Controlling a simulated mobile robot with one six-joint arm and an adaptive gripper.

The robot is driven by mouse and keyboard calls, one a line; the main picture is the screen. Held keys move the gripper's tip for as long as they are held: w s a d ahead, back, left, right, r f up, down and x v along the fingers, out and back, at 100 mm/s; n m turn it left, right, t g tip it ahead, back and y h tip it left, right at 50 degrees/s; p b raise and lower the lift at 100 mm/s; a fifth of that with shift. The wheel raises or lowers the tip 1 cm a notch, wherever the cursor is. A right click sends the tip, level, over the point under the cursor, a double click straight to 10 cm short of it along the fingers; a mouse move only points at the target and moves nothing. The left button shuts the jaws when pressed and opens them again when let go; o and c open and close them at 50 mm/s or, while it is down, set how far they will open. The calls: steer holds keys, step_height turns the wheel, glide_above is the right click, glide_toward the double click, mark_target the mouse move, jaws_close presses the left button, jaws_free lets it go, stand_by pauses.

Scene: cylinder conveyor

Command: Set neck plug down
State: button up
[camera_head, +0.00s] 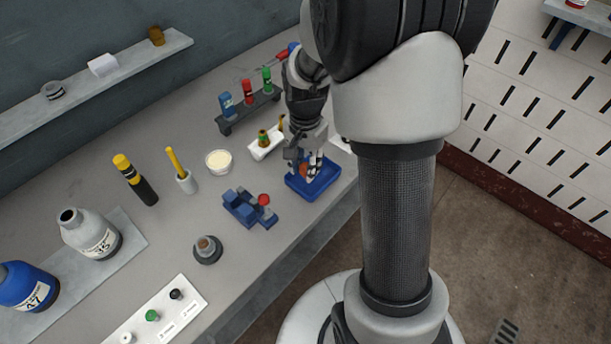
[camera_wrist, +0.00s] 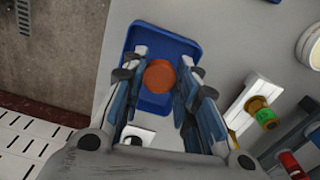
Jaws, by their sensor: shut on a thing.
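The neck plug, an orange-brown round piece, sits between my fingertips in the wrist view (camera_wrist: 159,75) and shows as a small orange patch in the head view (camera_head: 304,171). My gripper (camera_head: 306,167) points down and is shut on the plug; its fingers lie on both sides of it in the wrist view (camera_wrist: 158,84). A blue tray (camera_head: 323,191) is directly below the gripper, and its rim surrounds the plug in the wrist view (camera_wrist: 160,35). I cannot tell whether the plug touches the tray floor. The fingers hide part of the tray.
A blue block fixture with a red knob (camera_head: 240,207) stands left of the tray. A white holder (camera_head: 259,153) with a gold-green piece and a tube rack (camera_head: 249,111) are behind. A grey bottle (camera_head: 100,236) stands far left. The bench's front edge is close to the tray.

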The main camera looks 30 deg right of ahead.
mark_target(305, 168)
steer(key=shift+f+b, duration=0.6)
steer(key=shift+f, duration=1.35)
steer(key=shift+f, duration=0.1)
steer(key=shift+f, duration=0.15)
steer(key=o, duration=0.8)
steer(key=shift+c, duration=0.2)
